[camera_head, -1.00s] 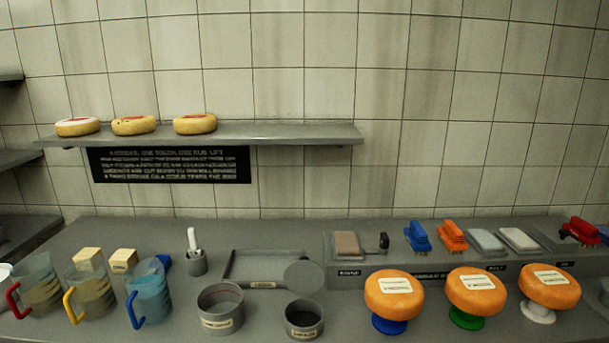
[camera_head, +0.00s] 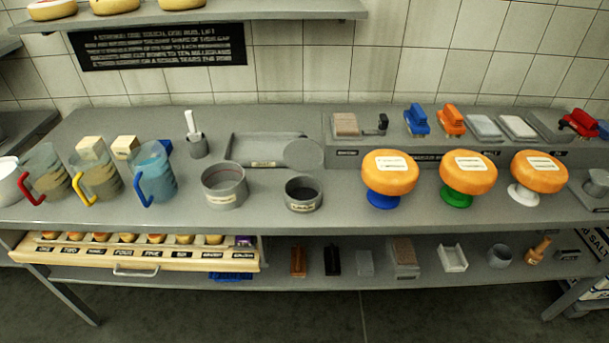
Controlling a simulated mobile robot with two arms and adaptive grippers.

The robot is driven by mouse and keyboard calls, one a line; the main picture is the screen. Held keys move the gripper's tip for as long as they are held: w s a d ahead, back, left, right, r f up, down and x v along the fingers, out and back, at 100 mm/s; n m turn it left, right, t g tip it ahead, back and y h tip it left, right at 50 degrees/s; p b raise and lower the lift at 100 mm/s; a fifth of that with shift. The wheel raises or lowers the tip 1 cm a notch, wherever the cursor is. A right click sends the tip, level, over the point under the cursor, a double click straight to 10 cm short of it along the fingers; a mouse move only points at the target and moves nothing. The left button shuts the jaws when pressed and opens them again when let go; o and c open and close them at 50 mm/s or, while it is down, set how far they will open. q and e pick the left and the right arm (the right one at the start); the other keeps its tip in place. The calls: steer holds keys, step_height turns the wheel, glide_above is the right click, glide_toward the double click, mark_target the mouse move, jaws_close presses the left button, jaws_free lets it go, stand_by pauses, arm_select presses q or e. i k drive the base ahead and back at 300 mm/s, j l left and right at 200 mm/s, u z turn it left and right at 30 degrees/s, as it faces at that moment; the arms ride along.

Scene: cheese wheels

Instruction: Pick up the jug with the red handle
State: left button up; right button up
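The jug with the red handle (camera_head: 46,172) stands upright on the grey worktop at the far left. It is clear, and its red handle is on its left side. A clear jug with a yellow handle (camera_head: 97,177) stands just to its right. A bluish jug with a blue handle (camera_head: 154,174) stands right of that one. Neither of my grippers shows in the head view.
A white round container (camera_head: 9,181) is close left of the red-handled jug. Pale blocks (camera_head: 91,147) stand behind the jugs. Two grey round tins (camera_head: 224,185) (camera_head: 303,194) and orange cheese wheels on stands (camera_head: 389,172) are to the right. A lower shelf holds a wooden drawer (camera_head: 134,257).

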mark_target(41, 165)
steer(key=u, duration=1.5)
steer(key=z, duration=1.5)
steer(key=u, duration=1.5)
steer(key=i+u, duration=0.1)
steer(key=i, duration=0.3)
